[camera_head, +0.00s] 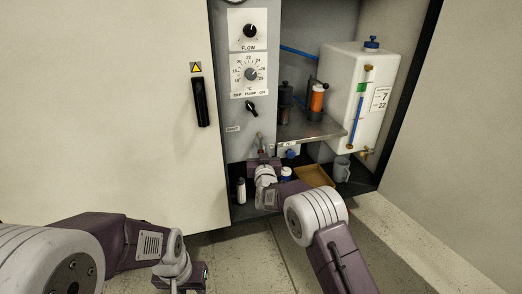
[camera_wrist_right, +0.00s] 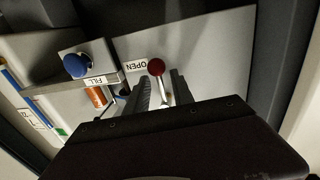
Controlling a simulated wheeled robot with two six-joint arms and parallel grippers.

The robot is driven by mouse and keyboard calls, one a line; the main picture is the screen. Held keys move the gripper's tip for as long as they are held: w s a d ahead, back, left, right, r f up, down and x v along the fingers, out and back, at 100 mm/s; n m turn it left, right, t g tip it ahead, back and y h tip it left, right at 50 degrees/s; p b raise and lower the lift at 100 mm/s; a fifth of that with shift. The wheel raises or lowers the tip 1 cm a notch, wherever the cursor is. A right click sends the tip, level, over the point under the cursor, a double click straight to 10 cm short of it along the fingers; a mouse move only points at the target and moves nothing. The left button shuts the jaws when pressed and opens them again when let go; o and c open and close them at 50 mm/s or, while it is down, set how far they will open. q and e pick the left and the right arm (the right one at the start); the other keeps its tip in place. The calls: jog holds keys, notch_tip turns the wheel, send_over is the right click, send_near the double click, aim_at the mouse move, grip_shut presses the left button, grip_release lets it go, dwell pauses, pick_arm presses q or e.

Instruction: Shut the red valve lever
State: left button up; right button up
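The valve lever, a pale metal stem with a dark red ball knob (camera_wrist_right: 156,67), shows in the right wrist view beside a label reading OPEN. My right gripper (camera_wrist_right: 162,88) is open, its two dark fingers on either side of the stem with gaps visible; I cannot tell whether either finger touches it. In the head view the right gripper (camera_head: 263,161) is at the lower front of the grey cabinet panel, and the lever (camera_head: 260,142) is small there and partly hidden by it. My left gripper (camera_head: 181,275) is low at the front, away from the lever; its fingers are unclear.
A blue knob (camera_wrist_right: 76,65) beside a FILL label is near the lever. A cardboard tray (camera_head: 314,175) and grey mug (camera_head: 341,170) stand below. A cabinet door (camera_head: 110,110) is at left.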

grip_shut()
jog(key=shift+f, duration=0.15)
dwell(1.3)
